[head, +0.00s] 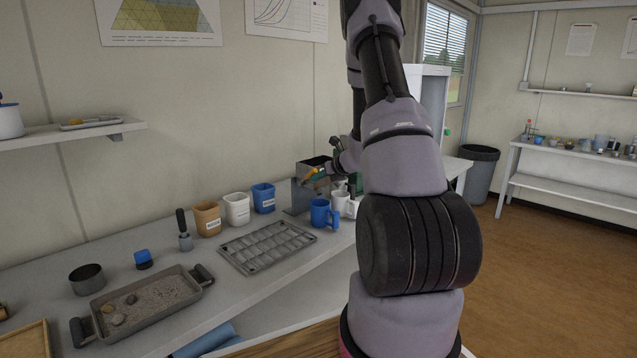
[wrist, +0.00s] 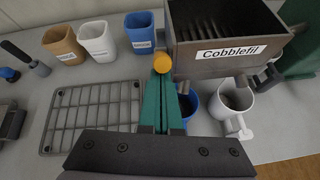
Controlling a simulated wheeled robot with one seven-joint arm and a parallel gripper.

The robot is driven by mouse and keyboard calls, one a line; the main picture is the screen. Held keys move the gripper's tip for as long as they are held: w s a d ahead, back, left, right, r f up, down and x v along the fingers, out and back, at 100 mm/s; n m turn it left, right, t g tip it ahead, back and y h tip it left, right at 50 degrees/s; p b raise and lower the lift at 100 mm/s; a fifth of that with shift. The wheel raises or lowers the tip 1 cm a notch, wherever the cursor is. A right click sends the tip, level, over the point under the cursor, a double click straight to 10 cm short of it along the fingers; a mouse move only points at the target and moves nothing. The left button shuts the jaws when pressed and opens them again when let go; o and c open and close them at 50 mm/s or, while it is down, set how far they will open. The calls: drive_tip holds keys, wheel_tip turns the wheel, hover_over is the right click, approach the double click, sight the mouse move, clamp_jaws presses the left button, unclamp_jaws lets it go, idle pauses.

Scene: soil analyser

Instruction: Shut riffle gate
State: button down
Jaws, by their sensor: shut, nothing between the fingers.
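The riffle box is a grey metal hopper (wrist: 225,55) with a slotted top and a label reading "Cobblefil". In the head view it (head: 302,194) stands on the bench, partly hidden by my arm. An orange round knob (wrist: 162,63), apparently the gate's handle, shows at the box's lower left front corner; an orange part also shows in the head view (head: 314,174). My gripper (wrist: 163,82) is shut and empty, its green fingers together with tips right by the knob. I cannot tell whether they touch it. The gate plate itself is not clearly visible.
A blue mug (head: 321,213) and a white mug (wrist: 236,101) stand below the box front. A grey grid tray (head: 266,247) lies to the left. Brown (head: 207,219), white (head: 236,209) and blue (head: 263,198) cups line the back. A soil pan (head: 145,303) sits further left.

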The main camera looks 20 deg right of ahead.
sight(313, 168)
drive_tip(key=w+r+g, duration=0.1)
drive_tip(key=r+g+h, duration=0.1)
drive_tip(key=g, duration=0.1)
drive_tip(key=shift+w+a+r, duration=0.3)
drive_tip(key=shift+w+a, duration=0.05)
drive_tip(key=shift+w, duration=0.05)
drive_tip(key=shift+w+a+r, duration=0.3)
drive_tip(key=shift+w+r, duration=0.35)
drive_tip(key=shift+w, duration=0.15)
drive_tip(key=shift+w+a+r, duration=0.15)
drive_tip(key=shift+w+r, duration=0.1)
drive_tip(key=shift+w, duration=0.25)
drive_tip(key=shift+w+a+r, duration=0.15)
drive_tip(key=shift+w+r, duration=0.05)
drive_tip(key=shift+w, duration=0.25)
drive_tip(key=shift+s, duration=0.1)
